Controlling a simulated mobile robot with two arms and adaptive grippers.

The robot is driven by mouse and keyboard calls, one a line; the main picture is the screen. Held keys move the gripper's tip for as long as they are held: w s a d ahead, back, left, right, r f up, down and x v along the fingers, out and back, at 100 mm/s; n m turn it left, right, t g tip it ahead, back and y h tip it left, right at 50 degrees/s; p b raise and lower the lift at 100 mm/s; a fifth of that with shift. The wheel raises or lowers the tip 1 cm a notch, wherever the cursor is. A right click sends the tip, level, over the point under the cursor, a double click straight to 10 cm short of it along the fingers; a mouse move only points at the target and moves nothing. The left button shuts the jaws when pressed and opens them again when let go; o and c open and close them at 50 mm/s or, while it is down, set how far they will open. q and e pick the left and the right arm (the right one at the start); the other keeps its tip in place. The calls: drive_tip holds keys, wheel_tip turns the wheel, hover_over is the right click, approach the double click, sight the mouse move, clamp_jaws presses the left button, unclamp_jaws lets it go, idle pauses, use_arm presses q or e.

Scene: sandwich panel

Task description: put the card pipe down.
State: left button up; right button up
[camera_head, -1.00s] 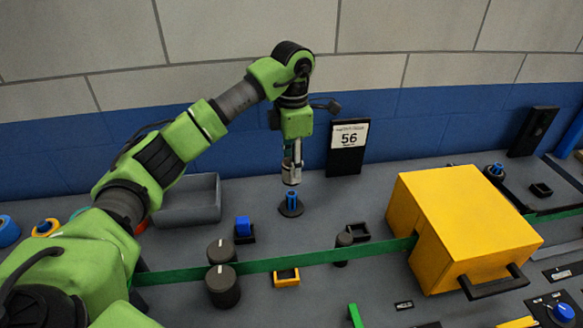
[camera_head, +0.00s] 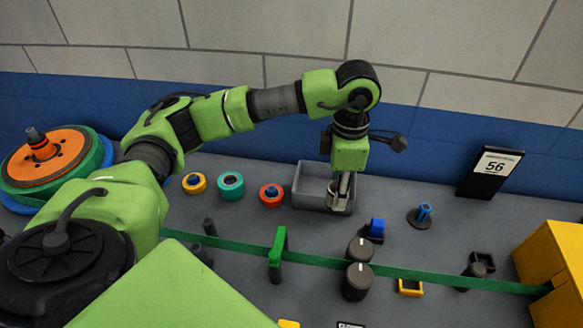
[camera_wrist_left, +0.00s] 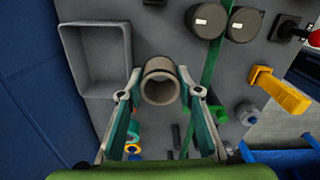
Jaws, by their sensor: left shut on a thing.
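My left gripper (camera_head: 341,188) is shut on the card pipe, at the near right part of the grey tray in the head view. In the left wrist view the card pipe (camera_wrist_left: 160,68) is a brownish-grey tube with its open end towards the camera, between the two fingers of the gripper (camera_wrist_left: 160,95). The grey open tray (camera_head: 309,180) lies on the panel by the wall; the wrist view shows it empty, beside the pipe (camera_wrist_left: 70,60). The pipe is mostly hidden in the head view, and its height above the panel is unclear. My right gripper is not in view.
A blue peg on a black base (camera_head: 421,214) and a blue block (camera_head: 376,227) stand right of the tray. Two black knobs (camera_head: 358,265) and a green band (camera_head: 430,278) lie in front. Several coloured rings (camera_head: 231,186) sit left. A yellow box (camera_head: 556,265) stands right.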

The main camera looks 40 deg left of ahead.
use_arm(q)
drive_tip(key=w+a+f+b, duration=0.2)
drive_tip(key=w+f, duration=0.1)
drive_tip(key=w+a+f+b, duration=0.2)
drive_tip(key=w+a+f, duration=0.1)
drive_tip(key=w+a+f+b, duration=0.2)
drive_tip(key=w+f, duration=0.1)
drive_tip(key=shift+w+a+b, duration=0.25)
drive_tip(key=shift+a+b, duration=0.05)
drive_tip(key=shift+a, duration=0.1)
drive_tip(key=shift+w+a+f, duration=0.15)
drive_tip(key=shift+w+f, duration=0.05)
drive_tip(key=shift+w, duration=0.05)
drive_tip(key=f+b, duration=0.3)
drive_tip(key=shift+w+a+f, duration=0.2)
drive_tip(key=shift+a, duration=0.05)
drive_tip(key=shift+f, duration=0.2)
drive_tip(key=shift+r, duration=0.1)
drive_tip(key=o, duration=1.1)
drive_tip(key=shift+f, duration=0.2)
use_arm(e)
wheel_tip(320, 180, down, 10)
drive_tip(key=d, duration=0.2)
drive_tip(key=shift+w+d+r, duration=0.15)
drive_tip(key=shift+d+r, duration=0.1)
